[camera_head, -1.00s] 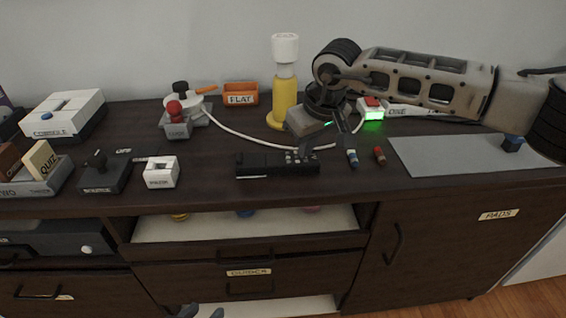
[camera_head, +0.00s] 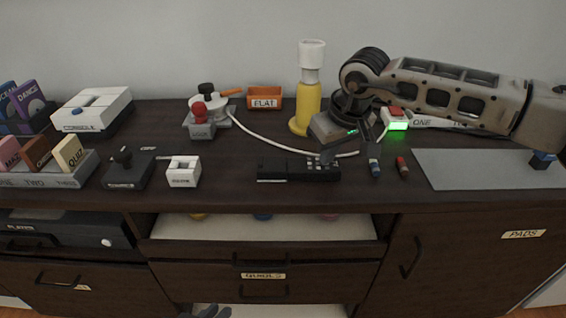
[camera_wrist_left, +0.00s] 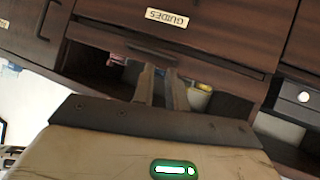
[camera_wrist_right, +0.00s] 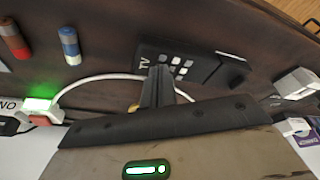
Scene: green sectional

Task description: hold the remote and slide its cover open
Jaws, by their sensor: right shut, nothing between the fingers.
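The black remote (camera_head: 285,170) lies on the dark cabinet top. Its grey buttons are on the right part and a plain black section, perhaps the cover, is on the left. The right wrist view shows the remote (camera_wrist_right: 203,68) with a TV mark and the plain section (camera_wrist_right: 232,71) at its far end. My right gripper (camera_head: 329,157) is shut and empty, its tips at the button end; contact is unclear. Its fingers also show in the right wrist view (camera_wrist_right: 159,72). My left gripper (camera_wrist_left: 161,72) is open and empty, low in front of the drawers, mostly out of the head view.
A blue battery (camera_head: 374,168) and a red battery (camera_head: 402,167) lie right of the remote. A white cable (camera_head: 260,139) curves behind it, near a yellow lamp (camera_head: 306,100). A small white box (camera_head: 183,172) stands left. A grey mat (camera_head: 480,168) is at right.

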